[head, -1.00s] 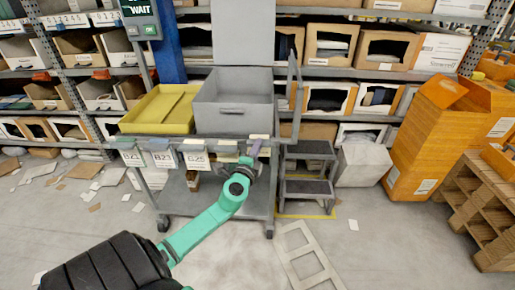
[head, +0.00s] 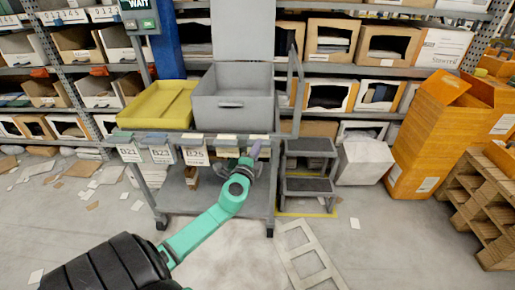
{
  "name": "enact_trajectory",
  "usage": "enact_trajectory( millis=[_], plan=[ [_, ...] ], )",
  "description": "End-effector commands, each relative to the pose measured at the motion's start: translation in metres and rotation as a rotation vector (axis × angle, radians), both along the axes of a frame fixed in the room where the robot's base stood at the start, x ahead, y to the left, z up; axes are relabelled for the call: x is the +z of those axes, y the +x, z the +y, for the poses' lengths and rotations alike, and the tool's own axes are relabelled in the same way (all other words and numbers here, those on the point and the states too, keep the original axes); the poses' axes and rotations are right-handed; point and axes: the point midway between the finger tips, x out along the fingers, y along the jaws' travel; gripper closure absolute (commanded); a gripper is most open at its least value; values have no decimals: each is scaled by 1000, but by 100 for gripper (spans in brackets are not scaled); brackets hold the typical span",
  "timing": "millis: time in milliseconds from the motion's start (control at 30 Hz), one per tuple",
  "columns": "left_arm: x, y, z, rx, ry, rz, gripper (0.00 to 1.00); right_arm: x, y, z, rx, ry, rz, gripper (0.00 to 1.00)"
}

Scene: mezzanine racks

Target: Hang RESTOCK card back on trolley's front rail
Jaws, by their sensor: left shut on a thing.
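The grey trolley (head: 215,211) stands ahead, with its front rail (head: 175,138) across the top front edge. White cards B21 (head: 130,153), B23 (head: 162,155) and B25 (head: 196,156) hang from the rail's left half. My left gripper (head: 250,158) is at the rail's right end, shut on a thin purple piece (head: 256,148). I take this piece for the RESTOCK card, seen nearly edge-on; no lettering is readable. It is close to the rail under a pale tab (head: 258,137); I cannot tell whether it touches. My right gripper is out of view.
A yellow tray (head: 158,106) and a grey bin (head: 232,107) sit on the trolley. A grey step stool (head: 309,187) stands just right of it. Orange boxes (head: 430,135) and a pallet stack stand farther right. A pale frame (head: 306,255) lies on the floor.

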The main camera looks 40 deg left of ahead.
Motion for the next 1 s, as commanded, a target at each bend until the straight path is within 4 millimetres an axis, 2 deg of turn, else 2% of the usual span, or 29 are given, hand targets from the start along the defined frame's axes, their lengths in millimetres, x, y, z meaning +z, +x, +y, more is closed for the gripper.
enact_trajectory(
  millis=[233, 267, 333, 667, 767, 867, 1000],
  plan=[
    [-1, 0, 0, 0, 0, -1, 100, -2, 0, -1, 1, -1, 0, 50],
    [-1, 0, 0, 0, 0, -1, 74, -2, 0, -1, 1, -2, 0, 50],
    [-1, 0, 0, 0, 0, 0, 47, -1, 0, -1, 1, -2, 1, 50],
    [-1, 0, 0, 0, 0, 0, 46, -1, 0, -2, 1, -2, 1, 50],
    [-3, -7, -3, -1, 0, 1, 46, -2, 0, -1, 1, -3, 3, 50],
    [-3, -22, -10, -2, -1, 3, 46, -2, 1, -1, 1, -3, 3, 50],
    [-5, -58, -24, -1, -3, 4, 46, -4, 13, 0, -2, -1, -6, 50]
  ],
)
